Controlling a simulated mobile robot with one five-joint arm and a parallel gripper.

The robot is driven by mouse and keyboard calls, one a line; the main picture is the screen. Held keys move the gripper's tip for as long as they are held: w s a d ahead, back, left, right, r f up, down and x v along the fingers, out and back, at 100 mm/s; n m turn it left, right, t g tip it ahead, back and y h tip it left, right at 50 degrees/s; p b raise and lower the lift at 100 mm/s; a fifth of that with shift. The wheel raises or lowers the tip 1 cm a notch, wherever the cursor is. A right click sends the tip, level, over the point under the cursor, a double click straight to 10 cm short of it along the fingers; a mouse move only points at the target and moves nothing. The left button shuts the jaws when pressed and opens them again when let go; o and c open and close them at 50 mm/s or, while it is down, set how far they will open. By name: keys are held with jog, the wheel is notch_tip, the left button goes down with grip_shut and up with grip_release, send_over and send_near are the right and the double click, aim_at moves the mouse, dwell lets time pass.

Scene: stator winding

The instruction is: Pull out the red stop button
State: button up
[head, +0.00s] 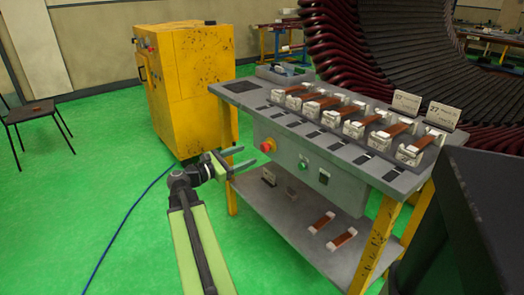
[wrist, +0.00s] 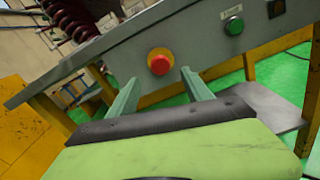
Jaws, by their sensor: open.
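The red stop button (head: 266,147) is a round red knob on a yellow base, on the grey front panel of the workbench. It also shows in the wrist view (wrist: 159,63), just beyond and between the two finger tips. My gripper (head: 250,157) is open and empty, close in front of the panel and a little left of the button in the head view. In the wrist view its green fingers (wrist: 158,88) are spread on both sides below the button, with a gap between them and the button. Whether either finger touches the panel cannot be told.
A green button (head: 303,166) and a dark switch (head: 324,176) sit on the panel to the right. The bench top (head: 240,101) carries several coil holders. A lower shelf (head: 262,206) holds loose parts.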

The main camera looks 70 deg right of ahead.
aim_at(262, 148)
jog(key=x, duration=0.8)
jog(key=shift+s+d, duration=0.1)
jog(key=shift+d, duration=0.2)
grip_shut()
